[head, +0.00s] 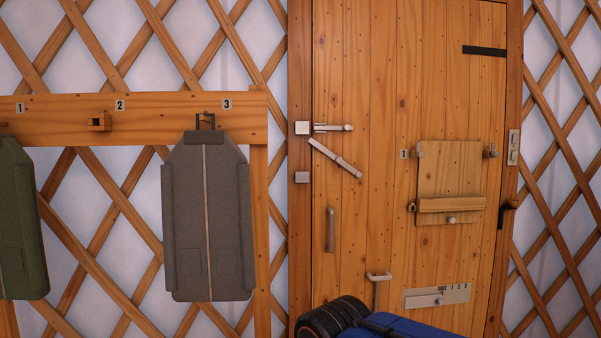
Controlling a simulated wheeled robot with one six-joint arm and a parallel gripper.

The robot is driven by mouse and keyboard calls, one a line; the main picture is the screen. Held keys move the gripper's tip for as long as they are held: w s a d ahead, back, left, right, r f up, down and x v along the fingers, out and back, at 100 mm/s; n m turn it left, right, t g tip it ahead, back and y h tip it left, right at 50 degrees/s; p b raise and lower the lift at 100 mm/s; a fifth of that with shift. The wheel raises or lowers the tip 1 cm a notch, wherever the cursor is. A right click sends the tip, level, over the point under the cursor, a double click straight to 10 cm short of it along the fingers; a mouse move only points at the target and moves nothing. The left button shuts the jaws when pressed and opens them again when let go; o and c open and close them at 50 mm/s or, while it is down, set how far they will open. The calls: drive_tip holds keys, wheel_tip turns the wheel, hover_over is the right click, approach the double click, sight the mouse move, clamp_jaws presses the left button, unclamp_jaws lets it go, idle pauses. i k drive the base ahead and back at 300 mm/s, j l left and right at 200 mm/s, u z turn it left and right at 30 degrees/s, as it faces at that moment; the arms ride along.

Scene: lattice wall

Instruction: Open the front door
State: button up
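The wooden front door (385,80) stands shut in its frame in the head view. At its upper left, a horizontal metal bolt (335,128) lies beside a square metal block (303,128) on the frame. Below it a metal bar (335,158) slants down to the right. A second square block (302,177) is on the frame. A vertical handle (330,229) and a bent metal rod (378,277) sit lower. A small wooden panel (448,165) with a crossbar (450,205) is at the right. My gripper is not visible.
A pale plate (437,297) with a slider and small numbers is low on the door. Dark hardware (508,203) is on the right frame. My blue and black arm covers the bottom.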

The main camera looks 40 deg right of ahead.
sight(403, 73)
drive_tip(key=z, duration=1.6)
